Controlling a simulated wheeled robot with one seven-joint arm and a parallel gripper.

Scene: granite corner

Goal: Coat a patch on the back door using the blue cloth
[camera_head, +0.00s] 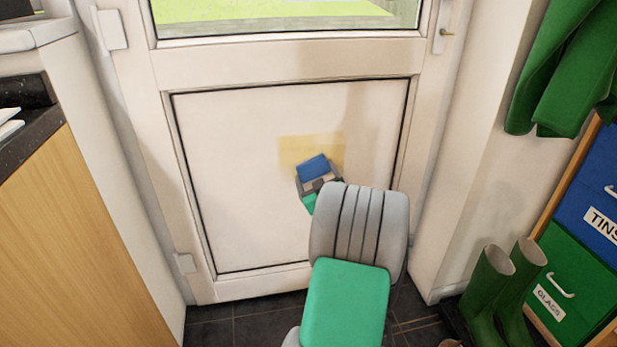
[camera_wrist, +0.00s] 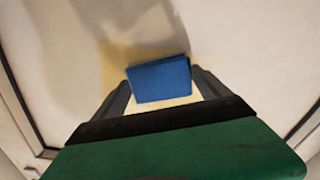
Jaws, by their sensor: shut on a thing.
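The back door (camera_head: 240,210) is white, with a framed lower panel and a window above. A pale yellow patch (camera_head: 297,146) shows on the lower panel in the head view; part of it also shows in the wrist view (camera_wrist: 118,58). My gripper (camera_head: 315,178) is at the patch's lower right part, shut on the blue cloth (camera_head: 313,167). In the wrist view the blue cloth (camera_wrist: 160,80) sits between the two fingertips, in front of the yellow area. I cannot tell whether the cloth touches the door. My arm hides some of the panel's lower right.
Green boots (camera_head: 503,290) stand at the lower right, beside blue and green drawers (camera_head: 570,265). A green coat (camera_head: 565,70) hangs at the upper right. A wooden cabinet (camera_head: 75,250) with a dark counter is at the left. Dark floor tiles (camera_head: 240,325) lie below the door.

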